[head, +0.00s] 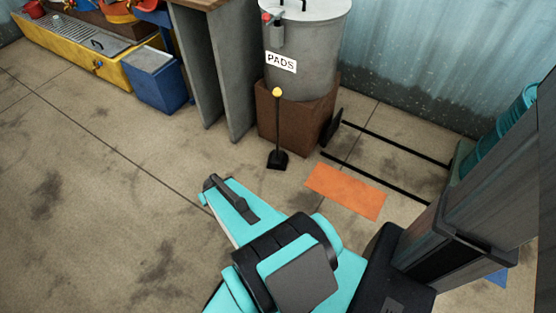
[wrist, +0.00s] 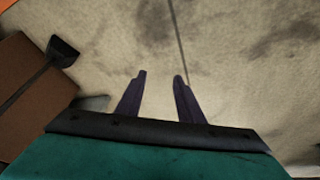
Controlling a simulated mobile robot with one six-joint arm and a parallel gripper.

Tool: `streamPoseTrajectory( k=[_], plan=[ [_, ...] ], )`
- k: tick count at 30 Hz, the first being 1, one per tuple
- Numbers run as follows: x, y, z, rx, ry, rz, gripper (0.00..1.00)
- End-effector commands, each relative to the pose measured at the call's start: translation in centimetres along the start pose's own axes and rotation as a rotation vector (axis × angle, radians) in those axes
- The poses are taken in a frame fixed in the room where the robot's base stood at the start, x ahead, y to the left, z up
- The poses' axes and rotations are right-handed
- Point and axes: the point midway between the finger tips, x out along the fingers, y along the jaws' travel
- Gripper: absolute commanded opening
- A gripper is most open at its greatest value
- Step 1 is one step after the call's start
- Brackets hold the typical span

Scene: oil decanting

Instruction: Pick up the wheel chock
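A small black wedge-like foot with a thin upright rod and a yellow knob, which looks like the wheel chock (head: 277,160), stands on the floor in front of a brown block. In the wrist view the black chock (wrist: 62,51) is at the upper left, outside the fingers, its rod running to the lower left. My gripper (wrist: 160,80) is open, with only bare concrete floor visible between its two dark fingers. In the head view my turquoise arm reaches in from the bottom, and its end is nearer the camera than the chock; the fingers cannot be made out there.
The brown block (head: 290,120) carries a grey drum (head: 310,50) labelled PADS. An orange mat (head: 345,190) lies right of the chock. Grey bench panels (head: 215,75) and a blue bin (head: 155,80) stand left. Black rails (head: 395,145) are at right. The left floor is clear.

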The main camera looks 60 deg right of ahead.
Motion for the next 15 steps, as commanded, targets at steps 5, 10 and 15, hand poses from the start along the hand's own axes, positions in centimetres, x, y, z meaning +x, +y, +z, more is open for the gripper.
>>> streamPoseTrajectory(
  k=[5, 10, 15],
  plan=[
    [2.8, 5.6, -4.2, 0.095, 0.192, 0.042, 0.34],
    [3.6, 11.4, -7.7, 0.17, 0.375, 0.09, 0.34],
    [3.4, 17.5, -10.3, 0.232, 0.555, 0.143, 0.34]
  ],
)
